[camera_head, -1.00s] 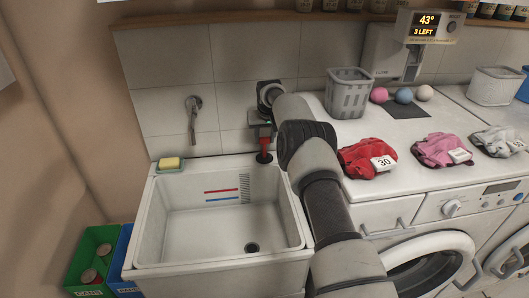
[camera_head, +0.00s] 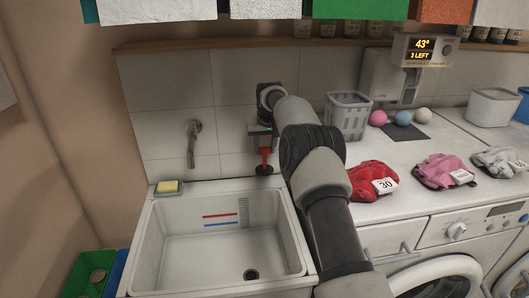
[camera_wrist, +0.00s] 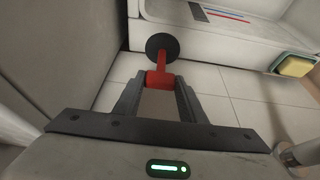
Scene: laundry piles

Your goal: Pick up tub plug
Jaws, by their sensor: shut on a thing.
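The tub plug (camera_head: 264,168) has a red handle and a dark round stopper. It hangs below my gripper (camera_head: 265,150), stopper down, above the back right rim of the white sink (camera_head: 141,245). In the wrist view, my gripper (camera_wrist: 159,84) is shut on the red handle of the plug (camera_wrist: 162,47), and the dark disc lies beyond the fingertips. The sink's dark drain hole (camera_head: 251,274) is open at the bottom of the basin.
A yellow sponge (camera_head: 168,187) lies on the sink's back left corner. A grey basket (camera_head: 348,115), coloured balls and folded clothes, one a red pile (camera_head: 370,182), sit on the counter to the right. Green and blue bins stand at lower left.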

